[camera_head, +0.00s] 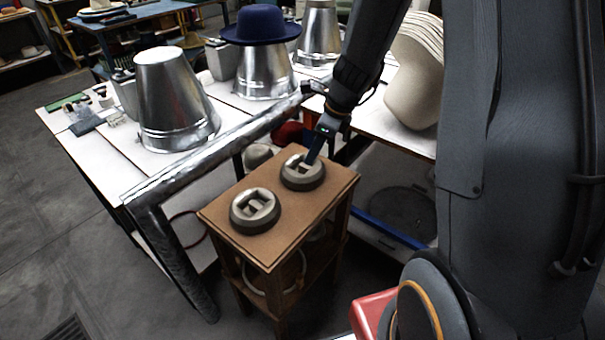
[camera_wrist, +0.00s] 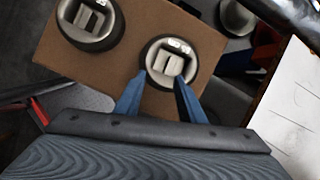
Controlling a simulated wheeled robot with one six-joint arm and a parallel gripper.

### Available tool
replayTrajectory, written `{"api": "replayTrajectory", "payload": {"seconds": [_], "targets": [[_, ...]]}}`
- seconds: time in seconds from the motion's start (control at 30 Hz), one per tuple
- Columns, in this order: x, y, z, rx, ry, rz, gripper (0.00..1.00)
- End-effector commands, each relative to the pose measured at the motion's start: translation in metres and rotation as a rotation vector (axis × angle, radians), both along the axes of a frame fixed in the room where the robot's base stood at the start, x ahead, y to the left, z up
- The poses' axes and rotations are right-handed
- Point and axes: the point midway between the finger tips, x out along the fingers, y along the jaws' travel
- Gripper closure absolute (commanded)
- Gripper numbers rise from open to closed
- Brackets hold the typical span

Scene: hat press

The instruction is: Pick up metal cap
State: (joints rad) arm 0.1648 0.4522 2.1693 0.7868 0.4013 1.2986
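Two round metal caps with dark rims and slotted tops sit on a small brown wooden stand (camera_head: 222,221). The nearer cap (camera_head: 255,211) also shows at the upper left of the wrist view (camera_wrist: 90,22). The farther cap (camera_head: 301,173) is in the middle of the wrist view (camera_wrist: 168,62). My gripper (camera_head: 312,157) is at the farther cap, its blue fingers pointing down over it. In the wrist view my gripper (camera_wrist: 160,80) is open, with one finger toward each side of this cap's near edge. I cannot tell whether the fingers touch it.
A white table (camera_head: 110,150) behind the stand carries metal cones (camera_head: 178,95), a blue hat (camera_head: 260,25) and a stack of pale hat forms (camera_head: 416,75). A thick metal rail (camera_head: 215,152) runs along the table close behind the stand. Floor is open at left.

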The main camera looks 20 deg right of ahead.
Motion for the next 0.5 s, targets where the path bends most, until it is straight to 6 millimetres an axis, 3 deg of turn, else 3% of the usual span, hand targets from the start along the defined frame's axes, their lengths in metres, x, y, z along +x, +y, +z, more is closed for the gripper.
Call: {"api": "replayTrajectory", "payload": {"seconds": [0.1,0.2,0.5], "targets": [[0.017,-0.006,-0.01,0.059,0.021,-0.171,0.64],[0.023,-0.006,-0.017,0.082,0.032,-0.233,0.64],[0.033,0.001,-0.043,0.086,0.033,-0.244,0.64]]}}
